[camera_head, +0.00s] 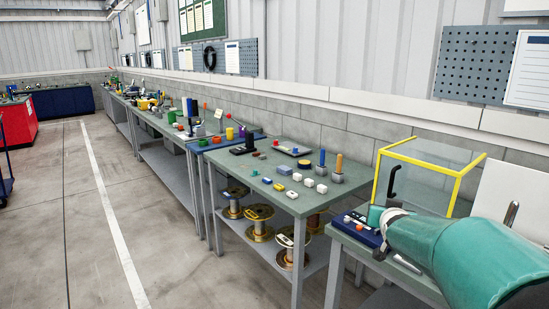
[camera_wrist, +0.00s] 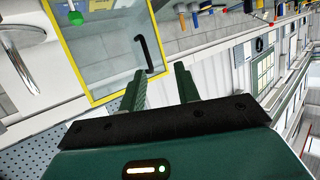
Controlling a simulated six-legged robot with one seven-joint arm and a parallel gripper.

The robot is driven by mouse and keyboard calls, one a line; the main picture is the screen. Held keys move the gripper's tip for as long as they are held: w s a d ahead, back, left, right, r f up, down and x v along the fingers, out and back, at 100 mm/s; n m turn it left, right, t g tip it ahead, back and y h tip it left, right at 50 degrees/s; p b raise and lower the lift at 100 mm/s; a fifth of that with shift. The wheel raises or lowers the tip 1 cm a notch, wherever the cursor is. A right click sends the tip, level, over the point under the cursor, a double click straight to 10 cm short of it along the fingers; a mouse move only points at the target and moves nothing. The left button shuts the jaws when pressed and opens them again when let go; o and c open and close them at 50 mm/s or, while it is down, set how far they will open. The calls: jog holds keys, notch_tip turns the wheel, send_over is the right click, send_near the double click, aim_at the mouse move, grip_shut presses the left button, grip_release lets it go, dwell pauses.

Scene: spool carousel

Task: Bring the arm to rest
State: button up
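My gripper (camera_wrist: 160,72) shows in the wrist view with its two green fingers apart and nothing between them. The picture there is strongly tilted. Beyond the fingers is a clear box with a yellow frame (camera_wrist: 122,98) and a black handle (camera_wrist: 149,54). I cannot tell the distance from the fingers to the box. In the head view my teal arm reaches in from the lower right, in front of the near bench. The yellow-framed box (camera_head: 430,142) stands behind it. The fingers cannot be made out clearly in that view.
A green-topped bench (camera_head: 262,208) holds small blocks and pegs. Several wire spools (camera_head: 260,222) stand on its lower shelf. A blue panel with buttons (camera_head: 350,228) lies near my arm. A pegboard (camera_head: 475,62) hangs on the wall.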

jog(key=s+a+f+n+g+y, duration=0.1)
jog(key=s+a, duration=0.4)
jog(key=s, duration=0.6)
jog(key=s+a+f+n+g+y, duration=0.1)
jog(key=s+a+g, duration=0.3)
jog(key=s, duration=0.8)
jog(key=s+a+f+n+g+y, duration=0.1)
jog(key=s+a+f+g, duration=0.2)
jog(key=s, duration=0.9)
jog(key=a, duration=0.2)
jog(key=shift+a+n, duration=0.3)
jog(key=shift+w+d, duration=0.1)
jog(key=shift+d, duration=0.15)
